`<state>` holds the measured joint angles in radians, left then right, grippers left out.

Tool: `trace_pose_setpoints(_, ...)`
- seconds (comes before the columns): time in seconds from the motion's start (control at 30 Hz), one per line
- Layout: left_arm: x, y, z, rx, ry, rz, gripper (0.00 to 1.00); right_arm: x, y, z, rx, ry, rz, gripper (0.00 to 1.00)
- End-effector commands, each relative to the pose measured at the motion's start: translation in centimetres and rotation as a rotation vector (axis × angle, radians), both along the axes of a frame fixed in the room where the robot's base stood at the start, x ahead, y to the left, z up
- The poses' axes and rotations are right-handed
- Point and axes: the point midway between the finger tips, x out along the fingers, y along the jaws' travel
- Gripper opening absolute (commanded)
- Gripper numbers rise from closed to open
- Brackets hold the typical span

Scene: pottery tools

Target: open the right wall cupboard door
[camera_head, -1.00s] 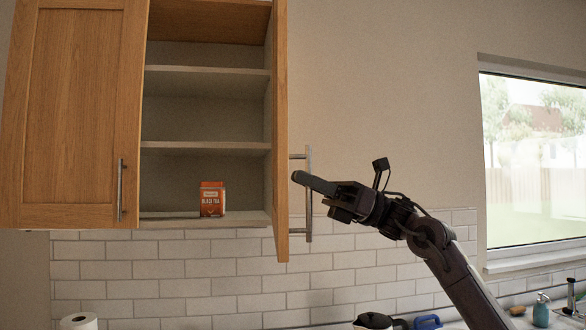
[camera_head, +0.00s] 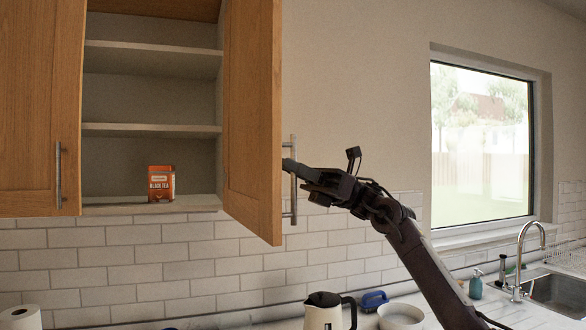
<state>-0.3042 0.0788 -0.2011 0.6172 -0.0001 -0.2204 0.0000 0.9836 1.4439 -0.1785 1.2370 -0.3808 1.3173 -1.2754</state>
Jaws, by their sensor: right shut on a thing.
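The right wall cupboard door (camera_head: 252,120) is wooden and stands swung open. Its inner face shows, and its free edge points toward me and to the right. Its upright metal handle (camera_head: 293,205) is on the far, outer side, at the door's right edge. My right gripper (camera_head: 291,165) reaches in from the lower right and is shut on the upper part of the handle; the exact finger contact is hard to see. The cupboard's inside (camera_head: 150,100) is open to view. My left gripper is not in view.
The left cupboard door (camera_head: 30,110) has its own handle (camera_head: 58,175). Below are a kettle (camera_head: 325,312), a white bowl (camera_head: 400,318), a paper roll (camera_head: 20,318) and a sink (camera_head: 555,293).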

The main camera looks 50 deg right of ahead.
Motion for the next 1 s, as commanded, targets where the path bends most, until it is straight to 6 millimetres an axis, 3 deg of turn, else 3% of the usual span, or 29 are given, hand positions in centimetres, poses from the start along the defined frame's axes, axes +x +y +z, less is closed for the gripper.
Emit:
trace_pose_setpoints(0.03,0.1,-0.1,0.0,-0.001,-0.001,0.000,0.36,0.0,0.0,0.1,0.001,-0.001,-0.002,0.00)
trace_pose_setpoints(0.07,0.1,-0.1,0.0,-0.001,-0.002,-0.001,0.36,-0.1,0.0,0.1,0.001,-0.001,-0.002,0.12)
trace_pose_setpoints(0.23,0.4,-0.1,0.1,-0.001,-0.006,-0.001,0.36,0.0,0.0,0.1,0.001,-0.001,-0.001,0.32)
trace_pose_setpoints(0.57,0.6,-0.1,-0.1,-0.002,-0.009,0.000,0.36,-0.2,-0.4,-0.2,0.001,-0.001,-0.001,0.32)
trace_pose_setpoints(1.0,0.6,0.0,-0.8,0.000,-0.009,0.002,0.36,-2.4,-6.1,-2.6,0.002,0.000,-0.003,0.32)
